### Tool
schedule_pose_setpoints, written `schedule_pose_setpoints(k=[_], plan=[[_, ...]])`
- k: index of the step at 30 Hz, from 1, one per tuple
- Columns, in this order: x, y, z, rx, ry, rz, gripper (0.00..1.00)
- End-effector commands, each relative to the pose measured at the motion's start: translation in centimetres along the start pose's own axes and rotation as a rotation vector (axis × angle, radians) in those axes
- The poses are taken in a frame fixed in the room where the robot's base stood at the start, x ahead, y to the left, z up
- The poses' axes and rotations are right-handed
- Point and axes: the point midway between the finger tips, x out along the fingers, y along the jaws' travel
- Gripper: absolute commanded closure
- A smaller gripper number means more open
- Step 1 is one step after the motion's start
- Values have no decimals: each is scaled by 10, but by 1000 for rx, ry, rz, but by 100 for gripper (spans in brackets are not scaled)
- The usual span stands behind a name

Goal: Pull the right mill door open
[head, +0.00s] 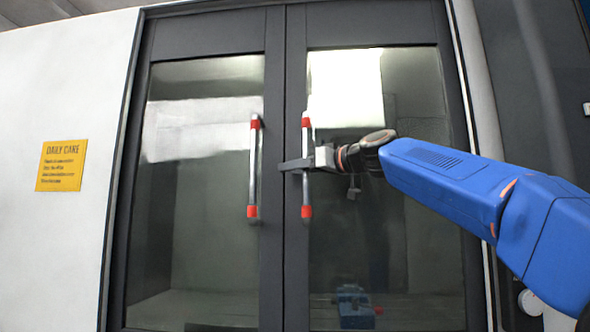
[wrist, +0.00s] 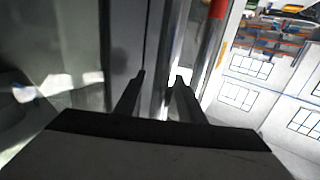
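The right mill door (head: 430,25) has a dark frame with a large glass pane and looks shut in line with the left door. Its upright silver handle (head: 306,195) has red ends and stands near the middle seam. My gripper (head: 300,164) is at this handle, a little above its middle, reaching in from the right. In the wrist view, my gripper (wrist: 160,85) has its two dark fingers apart. A red-ended bar (wrist: 216,10) passes close by the right finger. I cannot tell whether the fingers touch the bar.
The left door's matching handle (head: 254,180) stands close to the left of my gripper. A yellow notice (head: 61,165) is on the white panel at left. A dark panel (head: 535,90) lies beyond the right door frame.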

Motion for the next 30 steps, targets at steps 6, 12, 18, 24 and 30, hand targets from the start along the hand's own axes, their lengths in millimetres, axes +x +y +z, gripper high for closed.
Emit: schedule_pose_setpoints(k=[6,12,18,24,30], plan=[[0,0,0,0,0,0,69],[0,0,0,-1,0,0,100],[-3,2,0,-1,0,1,100],[-21,14,-1,-2,0,4,100],[-57,39,0,-1,0,7,100]])
